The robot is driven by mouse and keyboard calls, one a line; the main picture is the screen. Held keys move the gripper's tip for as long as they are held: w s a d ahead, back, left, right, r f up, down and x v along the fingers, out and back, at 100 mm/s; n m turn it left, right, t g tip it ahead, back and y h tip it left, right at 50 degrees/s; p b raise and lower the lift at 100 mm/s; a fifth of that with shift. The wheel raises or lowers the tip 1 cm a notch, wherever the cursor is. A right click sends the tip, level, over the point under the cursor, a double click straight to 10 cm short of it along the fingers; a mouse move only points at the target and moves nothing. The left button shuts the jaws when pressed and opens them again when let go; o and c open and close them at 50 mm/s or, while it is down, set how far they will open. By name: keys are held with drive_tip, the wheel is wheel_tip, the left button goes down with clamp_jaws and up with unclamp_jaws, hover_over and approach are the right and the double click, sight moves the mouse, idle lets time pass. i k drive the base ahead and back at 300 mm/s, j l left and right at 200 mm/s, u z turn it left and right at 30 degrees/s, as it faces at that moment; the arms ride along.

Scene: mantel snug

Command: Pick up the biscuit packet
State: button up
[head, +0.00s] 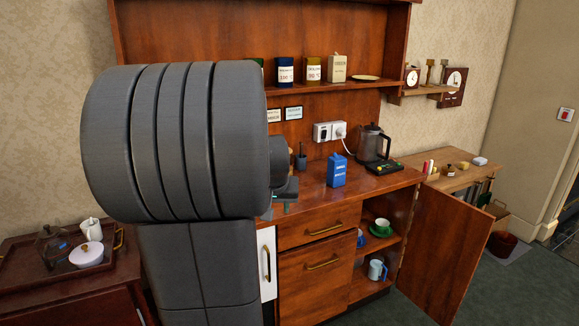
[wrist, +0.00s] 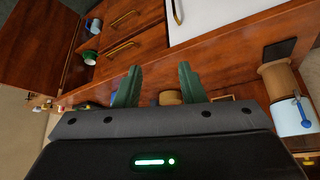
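A blue packet (head: 337,170) with a small white label stands upright on the wooden counter (head: 312,186). I cannot read its label, so I cannot tell if it is the biscuit packet. A cream packet (head: 337,68) stands on the shelf above, its print also unclear. My gripper (wrist: 158,78) has two green fingers spread apart, with nothing between their tips. In the head view my gripper (head: 278,208) is low over the counter's front edge, left of the blue packet and apart from it, partly hidden by my arm. A tan round thing (wrist: 171,97) shows partly behind the fingers.
A kettle (head: 373,144) stands behind the blue packet, to its right. The cabinet door (head: 445,254) stands open, showing cups inside. Labelled tins (head: 285,71) stand on the shelf (head: 350,86). The counter's front strip left of the blue packet looks clear.

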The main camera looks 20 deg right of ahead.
sight(337, 164)
drive_tip(key=i+l+u, duration=0.3)
drive_tip(key=l, duration=0.45)
drive_tip(key=l+u, duration=0.3)
drive_tip(key=l, duration=0.45)
drive_tip(key=i+l+u, duration=0.1)
drive_tip(key=l+u, duration=0.2)
drive_tip(key=l, duration=1.6)
